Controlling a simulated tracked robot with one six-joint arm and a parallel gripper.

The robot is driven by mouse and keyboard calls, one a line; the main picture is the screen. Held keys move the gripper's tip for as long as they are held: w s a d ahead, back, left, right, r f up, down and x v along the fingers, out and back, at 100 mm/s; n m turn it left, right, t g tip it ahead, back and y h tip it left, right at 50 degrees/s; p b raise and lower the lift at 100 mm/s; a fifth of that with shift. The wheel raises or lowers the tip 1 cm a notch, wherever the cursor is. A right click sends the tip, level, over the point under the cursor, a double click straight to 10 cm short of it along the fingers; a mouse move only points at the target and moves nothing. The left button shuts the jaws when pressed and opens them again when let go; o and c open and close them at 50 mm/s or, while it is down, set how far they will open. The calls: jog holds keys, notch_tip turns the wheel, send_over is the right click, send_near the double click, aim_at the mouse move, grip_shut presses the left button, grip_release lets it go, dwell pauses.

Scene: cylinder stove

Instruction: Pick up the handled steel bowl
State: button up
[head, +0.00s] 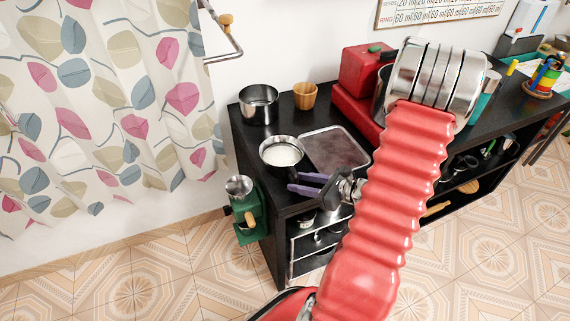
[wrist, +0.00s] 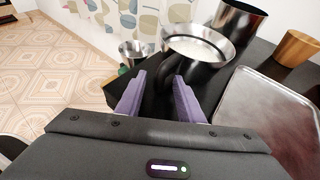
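The handled steel bowl (head: 282,153) sits on the near left part of the black counter, with something whitish showing inside. It also shows in the wrist view (wrist: 198,45), at top centre. Its dark handle (wrist: 168,74) points toward my gripper. My gripper (head: 290,181) has two purple fingers, which are apart, just in front of the bowl. In the wrist view (wrist: 158,76) the handle's end lies close to the gap between the fingertips, but I cannot tell whether it is between them. Neither finger visibly grips anything.
A tall steel pot (head: 258,105) and a wooden cup (head: 305,95) stand behind the bowl. A metal tray (head: 335,148) lies to its right. A red box (head: 362,68) stands farther back. A green holder with a steel cup (head: 240,187) hangs on the counter's left side.

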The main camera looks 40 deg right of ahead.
jog(key=shift+c, duration=0.4)
grip_shut()
dwell(1.2)
